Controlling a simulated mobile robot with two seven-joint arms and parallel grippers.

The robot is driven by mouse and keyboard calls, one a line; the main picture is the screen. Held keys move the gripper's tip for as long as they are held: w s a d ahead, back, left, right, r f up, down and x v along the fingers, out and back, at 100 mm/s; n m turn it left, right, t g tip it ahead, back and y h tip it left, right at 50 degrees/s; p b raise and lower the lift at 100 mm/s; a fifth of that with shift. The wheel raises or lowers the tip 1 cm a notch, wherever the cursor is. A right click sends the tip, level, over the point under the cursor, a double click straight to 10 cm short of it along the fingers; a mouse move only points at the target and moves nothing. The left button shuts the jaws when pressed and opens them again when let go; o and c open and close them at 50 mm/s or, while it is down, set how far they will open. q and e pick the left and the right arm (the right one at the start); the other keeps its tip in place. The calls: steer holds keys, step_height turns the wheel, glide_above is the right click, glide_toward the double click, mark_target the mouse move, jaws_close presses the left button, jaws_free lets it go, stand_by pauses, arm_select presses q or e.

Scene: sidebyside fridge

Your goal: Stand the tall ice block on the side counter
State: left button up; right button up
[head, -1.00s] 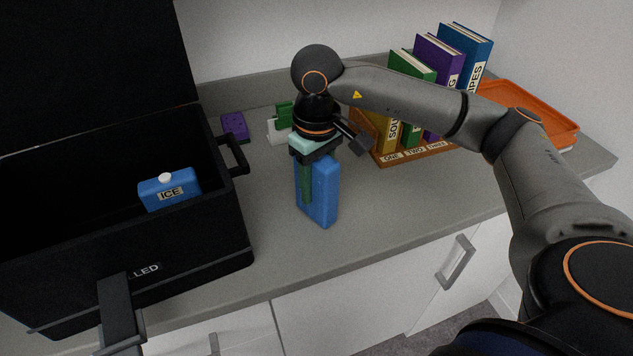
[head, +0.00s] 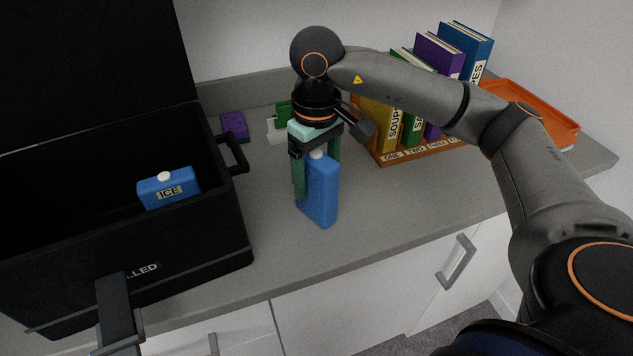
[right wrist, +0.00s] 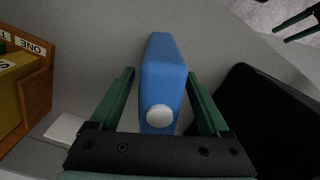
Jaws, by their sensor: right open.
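The tall blue ice block (head: 321,192) stands upright on the grey side counter (head: 262,230). Its white cap (head: 317,155) points up, and the cap also shows in the right wrist view (right wrist: 159,116). My right gripper (head: 317,178) points down over the block, open. Its green fingers are on either side of the block, with gaps between them and its faces in the right wrist view. A second blue block marked ICE (head: 169,189) is inside the black chilled box (head: 200,252). Green fingers, apparently my left gripper's (right wrist: 297,26), show at the wrist view's top right corner.
The open chilled box stands left of the block, with a side handle (head: 237,153). Behind are a purple block (head: 234,126) and a green-and-white item (head: 280,127). A wooden book rack (head: 400,154) and an orange tray (head: 545,113) are to the right.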

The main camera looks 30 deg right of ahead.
step_height(320, 180, up, 10)
steer(key=shift+r+p, duration=0.1)
steer(key=shift+p, duration=0.65)
steer(key=shift+s, duration=0.1)
